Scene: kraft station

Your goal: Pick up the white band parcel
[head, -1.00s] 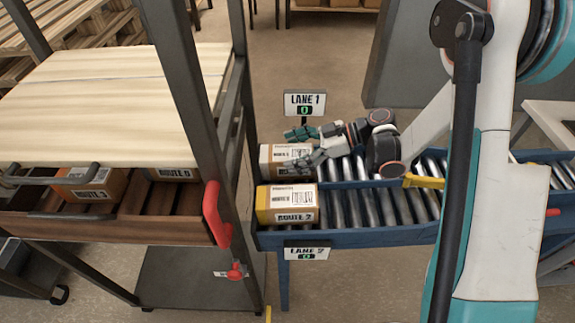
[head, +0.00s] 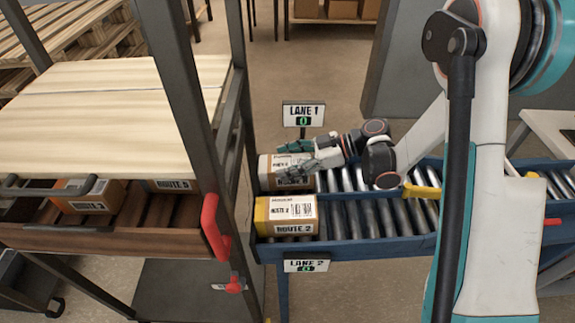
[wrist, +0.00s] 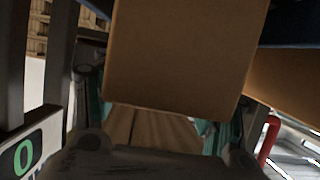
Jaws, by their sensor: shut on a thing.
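The white band parcel (head: 268,175) is a brown carton with a pale band at its left end. It sits at the left end of the lane 1 rollers in the head view. My gripper (head: 296,157) is shut on it, one teal-tipped finger behind and the other in front, covering part of its top and label. In the wrist view a plain brown carton face (wrist: 180,55) fills the space between the fingers. I cannot tell any gap between the parcel and the rollers.
A yellow-banded ROUTE 2 parcel (head: 287,215) lies on lane 2, close in front, across the blue divider. A dark-framed rack (head: 185,90) with a red handle (head: 212,222) and ROUTE 5 boxes in its drawer stands at left. The LANE 1 sign (head: 303,115) stands just behind. Rollers to the right are bare.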

